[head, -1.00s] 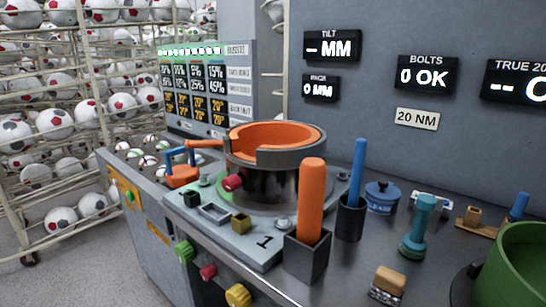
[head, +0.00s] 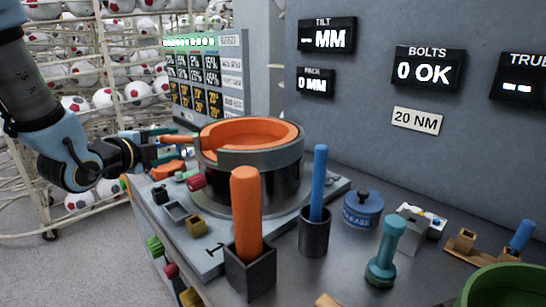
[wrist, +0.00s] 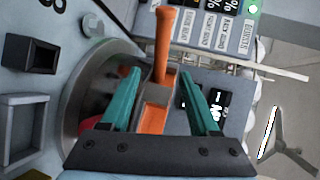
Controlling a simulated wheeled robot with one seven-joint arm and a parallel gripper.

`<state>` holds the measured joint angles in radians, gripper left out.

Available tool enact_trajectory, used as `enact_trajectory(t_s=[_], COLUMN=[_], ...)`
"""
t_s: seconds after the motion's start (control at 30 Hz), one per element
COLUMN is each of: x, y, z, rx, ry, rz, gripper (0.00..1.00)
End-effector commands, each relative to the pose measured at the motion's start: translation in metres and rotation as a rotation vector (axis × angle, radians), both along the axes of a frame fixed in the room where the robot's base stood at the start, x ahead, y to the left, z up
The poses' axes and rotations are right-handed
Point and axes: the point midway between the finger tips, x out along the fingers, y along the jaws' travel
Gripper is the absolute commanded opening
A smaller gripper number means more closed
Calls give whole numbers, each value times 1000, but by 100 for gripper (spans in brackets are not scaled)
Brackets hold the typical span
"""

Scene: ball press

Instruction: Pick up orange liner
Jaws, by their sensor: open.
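The orange liner (head: 287,131) is a ring seated in the round dark grey press housing (head: 262,153), its handle pointing left toward my arm. My gripper (head: 172,145) has come in from the left and is open at the handle. In the wrist view my gripper (wrist: 160,75) has one teal finger on each side of an orange bar (wrist: 166,40), which looks like the liner's handle. Gaps show between the bar and both fingers. How far the fingertips reach past the handle in depth is hard to tell.
An orange rod (head: 247,210) and a blue rod (head: 319,185) stand in holders in front of the press. A blue pot (head: 363,210) and a teal tool (head: 386,250) are to the right. A printed board (head: 205,75) rises behind the handle. Ball racks (head: 130,95) fill the back left.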

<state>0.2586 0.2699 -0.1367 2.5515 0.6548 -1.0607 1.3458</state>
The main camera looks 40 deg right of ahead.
Motion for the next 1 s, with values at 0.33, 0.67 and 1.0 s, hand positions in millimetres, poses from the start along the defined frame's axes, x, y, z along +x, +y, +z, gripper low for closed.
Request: enact_trajectory(t_s=[0.33, 0.67, 1.0], x=[20, 34, 56], y=[-31, -50, -81], z=[-6, -11, -21], rx=[-1, -1, -1], ry=[-1, 0, 0], rz=[-3, -1, 0], gripper=[62, 62, 62])
